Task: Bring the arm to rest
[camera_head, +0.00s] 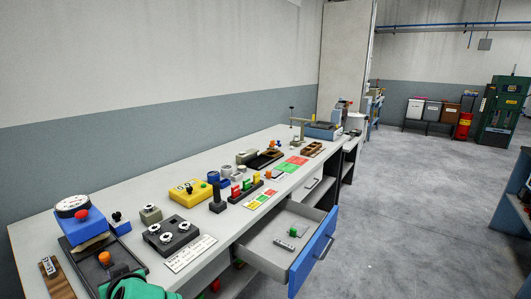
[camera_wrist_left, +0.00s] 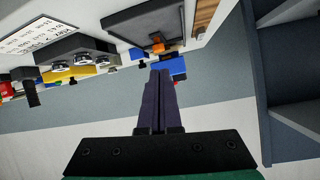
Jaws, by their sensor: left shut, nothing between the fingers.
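My left gripper (camera_wrist_left: 160,76) shows in the left wrist view with its two dark fingers together and nothing between them. In that view the bench hangs at the top, so the camera is turned over. In the head view only a green part of my left arm shows at the bottom edge, over the near end of the long grey bench (camera_head: 205,262). The fingers are hidden there. My right gripper is in neither view.
A drawer with a blue front (camera_head: 312,252) stands open from the bench, holding a few small things. A yellow box (camera_head: 190,191), a black panel with dials (camera_head: 171,235) and a blue scale-like device (camera_head: 78,222) stand on the bench. The floor (camera_head: 405,210) at right is clear.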

